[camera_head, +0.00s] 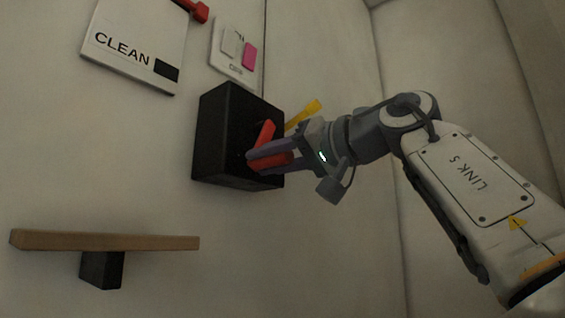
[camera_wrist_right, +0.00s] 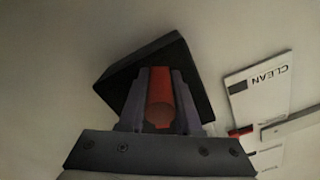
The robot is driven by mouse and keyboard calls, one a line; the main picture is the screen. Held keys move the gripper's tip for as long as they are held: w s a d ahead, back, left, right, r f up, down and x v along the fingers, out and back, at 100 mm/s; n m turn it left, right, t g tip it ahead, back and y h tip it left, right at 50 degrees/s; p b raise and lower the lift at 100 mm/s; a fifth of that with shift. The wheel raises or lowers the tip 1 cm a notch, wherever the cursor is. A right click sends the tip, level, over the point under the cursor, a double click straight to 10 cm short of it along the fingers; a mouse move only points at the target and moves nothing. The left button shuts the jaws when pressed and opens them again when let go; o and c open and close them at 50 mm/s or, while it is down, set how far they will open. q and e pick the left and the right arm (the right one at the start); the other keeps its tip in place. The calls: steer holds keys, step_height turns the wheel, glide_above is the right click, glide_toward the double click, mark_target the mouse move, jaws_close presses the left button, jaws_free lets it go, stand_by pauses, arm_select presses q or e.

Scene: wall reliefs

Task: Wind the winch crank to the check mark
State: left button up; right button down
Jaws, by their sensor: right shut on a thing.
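The winch is a black box (camera_head: 215,125) fixed to the wall, and the box (camera_wrist_right: 155,75) also shows in the right wrist view. A red crank (camera_head: 265,132) sits on its front face, with a red handle (camera_wrist_right: 160,95) between my right fingers. My right gripper (camera_head: 262,160) is shut on this handle, in front of the lower right part of the box. A yellow pointer-like piece (camera_head: 304,114) sticks out at the box's right side, partly behind my gripper. I cannot make out a check mark. My left gripper is in neither view.
A white panel marked CLEAN (camera_head: 130,45) with a red piece (camera_head: 192,10) is on the wall at the upper left. A switch plate (camera_head: 234,52) with a pink rocker is above the box. A wooden shelf (camera_head: 105,241) juts out at the lower left.

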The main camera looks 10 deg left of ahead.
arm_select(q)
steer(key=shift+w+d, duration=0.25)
arm_select(e)
steer(key=shift+w+d+f, duration=0.1)
steer(key=shift+w, duration=0.3)
steer(key=c, duration=0.6)
jaws_free()
steer(key=shift+w, duration=0.1)
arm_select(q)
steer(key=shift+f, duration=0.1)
arm_select(e)
steer(key=shift+s+d, duration=0.1)
steer(key=shift+s, duration=0.15)
steer(key=b+v, duration=0.2)
steer(key=v, duration=0.7)
steer(key=shift+d+b, duration=0.15)
steer(key=shift+b, duration=0.2)
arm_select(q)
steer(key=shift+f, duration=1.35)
arm_select(e)
steer(key=shift+s+d, duration=0.25)
steer(key=shift+d, duration=0.15)
